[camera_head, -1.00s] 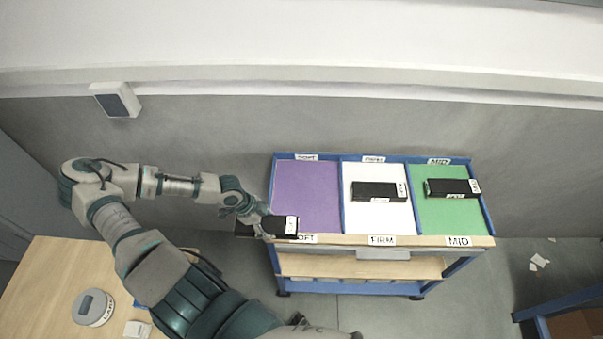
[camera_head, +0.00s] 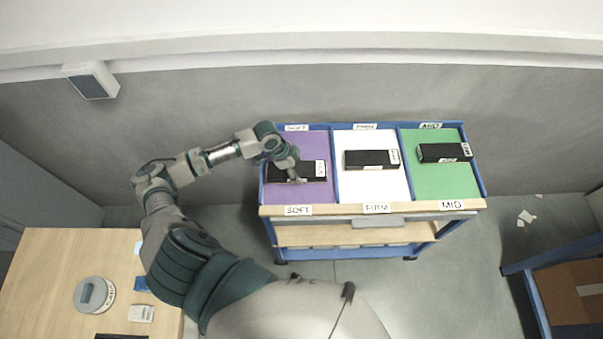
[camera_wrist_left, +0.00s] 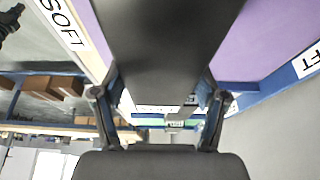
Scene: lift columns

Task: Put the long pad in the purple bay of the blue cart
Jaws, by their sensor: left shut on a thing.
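The long pad (camera_head: 312,170) is black with a white label at its right end. My left gripper (camera_head: 292,172) is shut on it and holds it over the purple bay (camera_head: 308,143), marked SOFT, of the blue cart (camera_head: 265,215). I cannot tell whether the pad touches the bay floor. In the left wrist view the pad (camera_wrist_left: 165,40) fills the middle between the fingers of my left gripper (camera_wrist_left: 160,105), with purple floor (camera_wrist_left: 240,50) on the right. My right gripper is not in view.
Other black pads lie in the white FIRM bay (camera_head: 372,159) and the green MID bay (camera_head: 444,152). A wooden table (camera_head: 60,265) with a round device (camera_head: 94,296) stands at left. A blue-framed cart with a cardboard box (camera_head: 575,293) is at lower right.

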